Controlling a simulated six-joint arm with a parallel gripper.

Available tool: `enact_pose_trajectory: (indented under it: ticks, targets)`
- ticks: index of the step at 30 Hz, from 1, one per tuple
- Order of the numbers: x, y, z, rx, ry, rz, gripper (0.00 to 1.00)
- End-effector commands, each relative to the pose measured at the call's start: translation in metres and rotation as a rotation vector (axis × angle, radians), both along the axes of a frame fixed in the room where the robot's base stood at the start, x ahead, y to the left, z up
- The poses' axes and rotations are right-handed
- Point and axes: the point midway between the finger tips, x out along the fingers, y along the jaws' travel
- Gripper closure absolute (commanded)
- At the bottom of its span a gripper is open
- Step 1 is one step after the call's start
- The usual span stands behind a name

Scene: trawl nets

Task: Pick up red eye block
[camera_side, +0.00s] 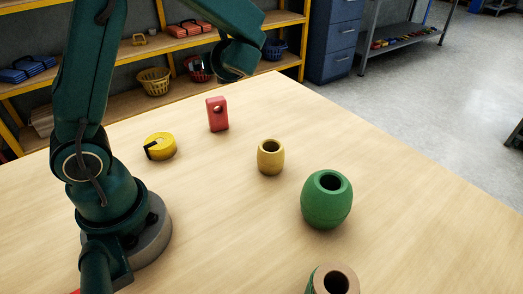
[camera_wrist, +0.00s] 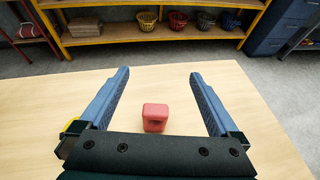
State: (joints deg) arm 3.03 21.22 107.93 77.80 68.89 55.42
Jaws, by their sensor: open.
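The red eye block (camera_side: 217,114) stands upright on the wooden table, toward the far side in the side view. A hole goes through its upper part. In the wrist view the red block (camera_wrist: 155,117) lies between and below the two blue-grey fingers, nearer the middle. My gripper (camera_wrist: 158,72) is open and empty, with the fingers spread wide on both sides of the block in the picture. The fingers do not touch it. In the side view the arm's end hangs above the back of the table, and the fingers cannot be made out there.
A yellow tape roll (camera_side: 160,146) lies left of the block. A tan hollow barrel (camera_side: 271,157), a green barrel (camera_side: 326,199) and another ringed piece (camera_side: 333,280) stand to the right and front. Shelves with baskets (camera_side: 154,81) stand behind the table.

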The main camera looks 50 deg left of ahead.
Motion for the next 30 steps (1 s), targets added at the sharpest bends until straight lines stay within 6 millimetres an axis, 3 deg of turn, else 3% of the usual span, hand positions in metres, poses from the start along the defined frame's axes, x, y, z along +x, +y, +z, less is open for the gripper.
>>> enact_pose_trajectory:
  ticks: [12, 20, 30]
  targets:
    - [-0.001, 0.000, -0.098, -0.003, 0.006, -0.001, 0.03]
    - [0.000, 0.004, -0.118, -0.004, -0.003, 0.003, 0.03]
    - [0.008, 0.040, -0.133, -0.004, -0.005, 0.006, 0.03]
